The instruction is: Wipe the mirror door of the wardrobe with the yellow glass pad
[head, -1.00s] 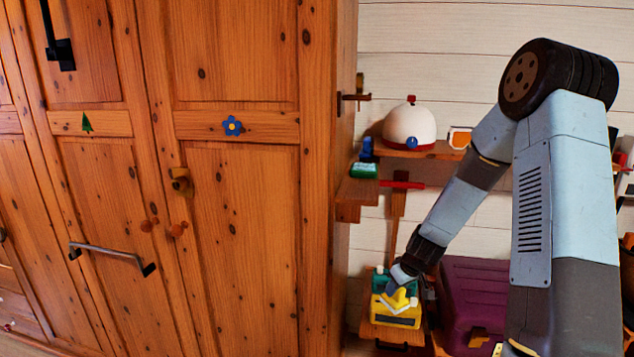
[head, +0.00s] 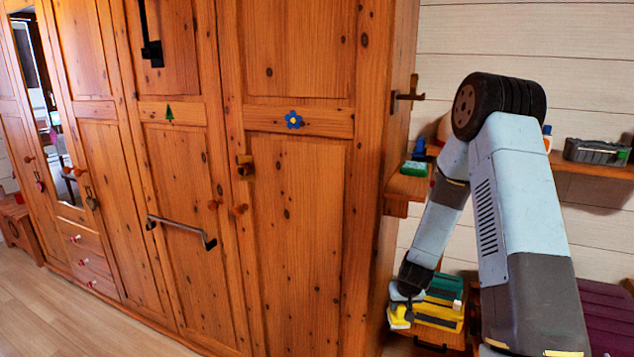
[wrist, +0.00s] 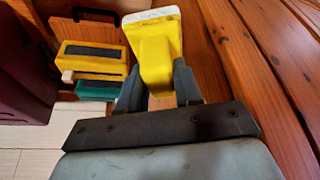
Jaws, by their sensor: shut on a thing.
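My gripper (head: 403,300) is at the lower right of the head view, beside the wardrobe's right end. It is shut on the yellow glass pad (head: 397,317). In the wrist view the pad (wrist: 156,50) sits between the two fingers of my gripper (wrist: 158,82), with its white edge pointing away from me. The wardrobe (head: 300,220) is knotty orange wood. Its mirror door (head: 44,105) is a narrow strip at the far left of the head view, seen at a steep angle and far from my gripper.
Yellow (head: 440,313) and green (head: 445,286) dark-topped blocks stand on a low shelf right beside the pad. A bar handle (head: 182,228), knobs and a dark hook (head: 408,95) stick out from the wardrobe. The floor (head: 70,305) at left is clear.

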